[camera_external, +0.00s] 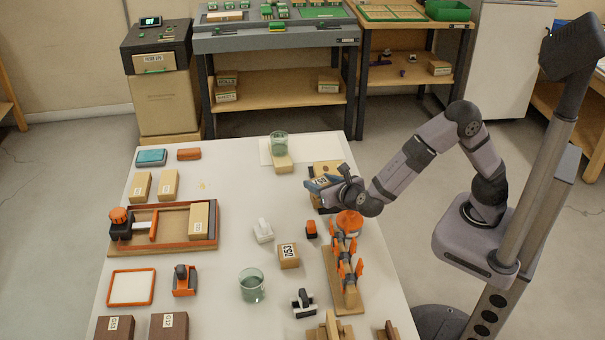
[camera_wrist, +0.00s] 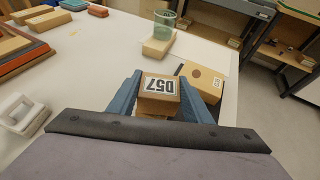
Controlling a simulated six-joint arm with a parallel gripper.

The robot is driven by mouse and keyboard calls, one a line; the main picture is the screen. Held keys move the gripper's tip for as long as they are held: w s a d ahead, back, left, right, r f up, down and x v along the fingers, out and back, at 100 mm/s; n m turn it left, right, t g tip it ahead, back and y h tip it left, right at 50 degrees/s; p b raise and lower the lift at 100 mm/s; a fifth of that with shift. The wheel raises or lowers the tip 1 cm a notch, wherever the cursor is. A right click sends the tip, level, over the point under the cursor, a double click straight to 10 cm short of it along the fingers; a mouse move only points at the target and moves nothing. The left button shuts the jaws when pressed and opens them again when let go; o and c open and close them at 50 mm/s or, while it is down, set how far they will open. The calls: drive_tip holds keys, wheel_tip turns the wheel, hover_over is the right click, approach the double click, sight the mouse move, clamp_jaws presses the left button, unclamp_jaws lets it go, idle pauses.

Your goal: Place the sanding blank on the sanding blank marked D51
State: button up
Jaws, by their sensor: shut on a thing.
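My gripper (camera_external: 322,186) is above the right part of the white table. In the wrist view its two blue fingers (camera_wrist: 158,98) are shut on a tan sanding blank (camera_wrist: 158,106) with a white label that appears to read D57. Two dark brown blanks (camera_external: 115,328) (camera_external: 168,327) stand at the table's lower left, with small labels on top; one may read D51, but I cannot tell for sure. A tan block marked D53 (camera_external: 289,256) stands mid-table. My gripper is far to the upper right of the brown blanks.
A wooden board (camera_wrist: 201,80) with a round brown spot lies beyond my gripper. A glass (camera_external: 279,143) stands on a block behind. An orange-edged tray (camera_external: 165,243) lies left.

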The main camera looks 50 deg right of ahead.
drive_tip(key=shift+f, duration=0.2)
drive_tip(key=o, duration=1.1)
drive_tip(key=shift+r, duration=0.15)
drive_tip(key=shift+r, duration=0.2)
drive_tip(key=shift+v, duration=3.7)
drive_tip(key=shift+a+f, duration=0.1)
